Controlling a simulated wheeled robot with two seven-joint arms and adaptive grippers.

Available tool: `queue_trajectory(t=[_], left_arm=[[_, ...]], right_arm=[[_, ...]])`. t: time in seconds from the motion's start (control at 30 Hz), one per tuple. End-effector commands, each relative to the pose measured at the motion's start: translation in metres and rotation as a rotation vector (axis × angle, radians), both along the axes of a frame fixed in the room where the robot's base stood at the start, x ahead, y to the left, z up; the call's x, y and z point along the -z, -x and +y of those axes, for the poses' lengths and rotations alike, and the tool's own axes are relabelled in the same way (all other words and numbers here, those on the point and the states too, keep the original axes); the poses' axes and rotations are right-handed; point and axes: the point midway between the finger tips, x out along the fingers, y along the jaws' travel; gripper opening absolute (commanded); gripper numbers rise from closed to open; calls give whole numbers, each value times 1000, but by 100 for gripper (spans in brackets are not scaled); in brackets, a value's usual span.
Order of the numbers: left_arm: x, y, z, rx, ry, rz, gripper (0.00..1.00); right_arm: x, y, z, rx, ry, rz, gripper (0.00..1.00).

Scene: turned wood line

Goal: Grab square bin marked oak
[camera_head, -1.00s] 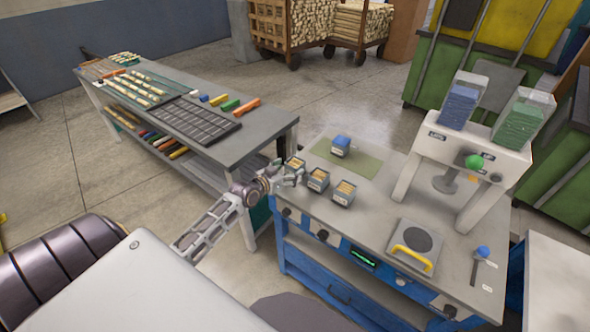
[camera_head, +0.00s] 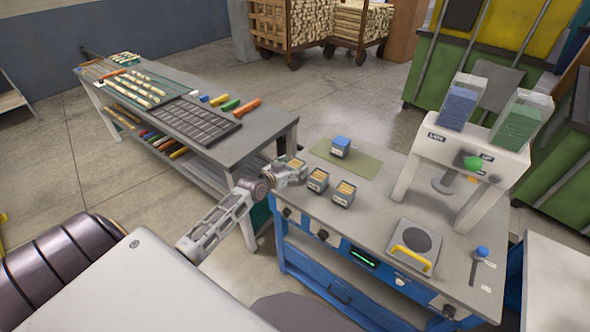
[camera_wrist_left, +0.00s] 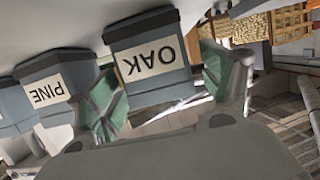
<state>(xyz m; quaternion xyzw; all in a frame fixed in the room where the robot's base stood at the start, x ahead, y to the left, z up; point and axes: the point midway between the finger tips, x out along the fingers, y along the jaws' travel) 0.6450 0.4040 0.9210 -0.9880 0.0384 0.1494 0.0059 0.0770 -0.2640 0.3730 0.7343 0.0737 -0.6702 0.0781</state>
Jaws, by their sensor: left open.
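The square bin marked OAK (camera_wrist_left: 150,60) is grey with a white label and shows upside down in the left wrist view. In the head view the oak bin (camera_head: 296,162) is at the left end of a row of small bins on the workbench, partly hidden by my gripper. My left gripper (camera_head: 297,174) is open at this bin. In the wrist view its green-padded fingers (camera_wrist_left: 160,88) stand on either side of the bin, with no clear grip on it. My right gripper is not in view.
The bin marked PINE (camera_wrist_left: 50,90) stands close beside, and shows in the head view (camera_head: 318,181) with another bin (camera_head: 343,193). A blue-topped bin (camera_head: 341,146) sits on a green mat (camera_head: 366,163). A press (camera_head: 470,150) stands at the right.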

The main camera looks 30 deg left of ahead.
Motion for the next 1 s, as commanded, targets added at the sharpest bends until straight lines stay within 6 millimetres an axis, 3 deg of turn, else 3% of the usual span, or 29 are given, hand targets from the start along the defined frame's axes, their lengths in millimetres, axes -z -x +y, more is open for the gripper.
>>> queue_trajectory(t=[0.23,0.77,1.0], left_arm=[[5,-14,-1,1,1,0,80],[5,-15,-2,0,0,0,80],[5,-15,-1,0,0,0,53]], right_arm=[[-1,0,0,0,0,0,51],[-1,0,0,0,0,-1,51],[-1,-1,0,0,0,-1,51]])
